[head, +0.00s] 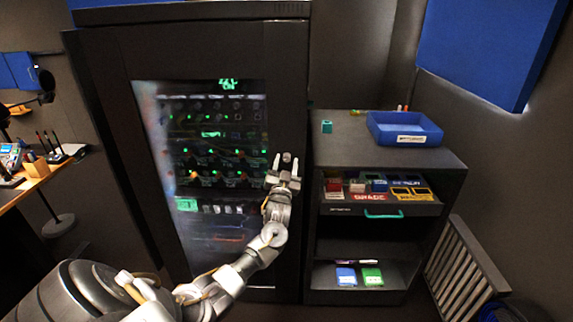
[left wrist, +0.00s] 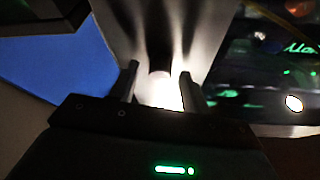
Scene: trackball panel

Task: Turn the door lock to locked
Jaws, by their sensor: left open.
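A tall black rack cabinet (head: 284,95) has a closed door with a glass pane (head: 215,150). The door lock (head: 287,157) is a small dark knob on the right side of the door frame. My left gripper (head: 285,163) is open in front of the door frame, with its two fingertips on either side of the lock. In the left wrist view the lock (left wrist: 160,82) shows as a brightly lit round shape between the open fingers (left wrist: 160,88). I cannot tell whether the fingers touch it, nor which way the lock is turned. My right gripper is not in view.
A dark side cabinet (head: 350,150) stands to the right, with a blue tray (head: 404,128) and a small teal block (head: 327,127) on top. Its open drawer (head: 350,209) holds several boxes. A slatted panel (head: 462,270) leans at the lower right. A desk (head: 25,187) stands at left.

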